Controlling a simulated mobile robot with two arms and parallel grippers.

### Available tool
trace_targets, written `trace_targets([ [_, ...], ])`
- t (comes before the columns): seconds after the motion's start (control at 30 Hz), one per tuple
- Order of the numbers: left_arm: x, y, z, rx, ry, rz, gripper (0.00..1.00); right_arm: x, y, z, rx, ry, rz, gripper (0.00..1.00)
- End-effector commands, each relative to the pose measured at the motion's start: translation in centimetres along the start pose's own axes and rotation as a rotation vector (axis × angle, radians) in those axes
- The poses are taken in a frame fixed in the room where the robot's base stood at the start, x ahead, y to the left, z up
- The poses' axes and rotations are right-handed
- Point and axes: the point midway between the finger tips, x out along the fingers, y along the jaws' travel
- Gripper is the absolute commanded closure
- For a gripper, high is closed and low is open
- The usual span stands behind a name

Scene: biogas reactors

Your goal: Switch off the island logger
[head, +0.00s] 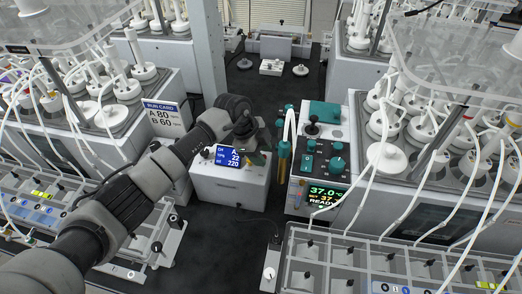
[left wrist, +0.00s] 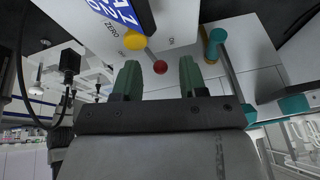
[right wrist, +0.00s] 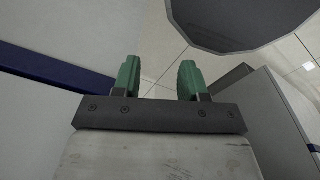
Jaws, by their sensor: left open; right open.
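The island logger (head: 228,187) is a white box with a blue lit display (head: 228,157) on the central bench. My left gripper (head: 257,157) is over the logger's right part. My right gripper (right wrist: 159,78) is open and empty, away from the logger, and does not show in the head view.
A control unit with a green readout (head: 326,194) and teal knobs stands right of the logger. Crowded reactor racks with tubing (head: 430,130) flank the aisle. A run card (head: 164,117) stands on the left. The right wrist view shows pale panels and tiled floor (right wrist: 160,50).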

Motion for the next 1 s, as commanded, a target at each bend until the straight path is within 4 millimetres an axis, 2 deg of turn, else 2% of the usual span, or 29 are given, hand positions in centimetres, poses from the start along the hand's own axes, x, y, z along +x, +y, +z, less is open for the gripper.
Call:
trace_targets([
  [0.1,0.0,0.0,0.0,0.0,0.0,0.0,0.59,0.0,-0.1,0.3,0.0,-0.005,-0.001,0.57],
  [0.37,-0.1,0.0,0.0,0.0,0.0,-0.001,0.99,0.0,-0.1,0.8,0.0,-0.011,-0.002,0.57],
  [0.73,-0.2,0.2,-0.1,0.019,-0.004,-0.042,1.0,-0.3,-0.2,0.8,0.0,-0.012,-0.002,0.57],
  [1.0,-0.3,1.1,-0.2,0.087,-0.022,-0.196,1.0,-0.7,-0.3,0.7,0.0,-0.012,-0.004,0.57],
])
